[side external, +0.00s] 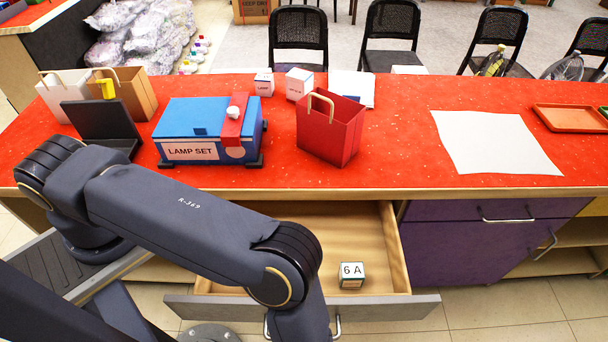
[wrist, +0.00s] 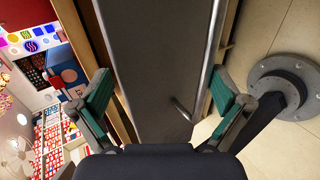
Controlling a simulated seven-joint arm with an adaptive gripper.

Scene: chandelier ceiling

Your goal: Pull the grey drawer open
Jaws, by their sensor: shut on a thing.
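The grey drawer (side external: 393,308) stands pulled out from under the red counter, and its pale wooden inside shows. A small box marked 6 A (side external: 351,275) sits in it near the front. My arm hides the middle of the drawer front in the side view, and my gripper is out of sight there. The metal handle (wrist: 182,108) shows between the fingers; the exact contact is unclear.
A purple cabinet (side external: 440,250) with metal handles stands right of the drawer. On the counter are a blue lamp set box (side external: 190,120), a red bag (side external: 325,135), a black laptop (side external: 98,120) and white paper (side external: 495,145). Tiled floor lies in front.

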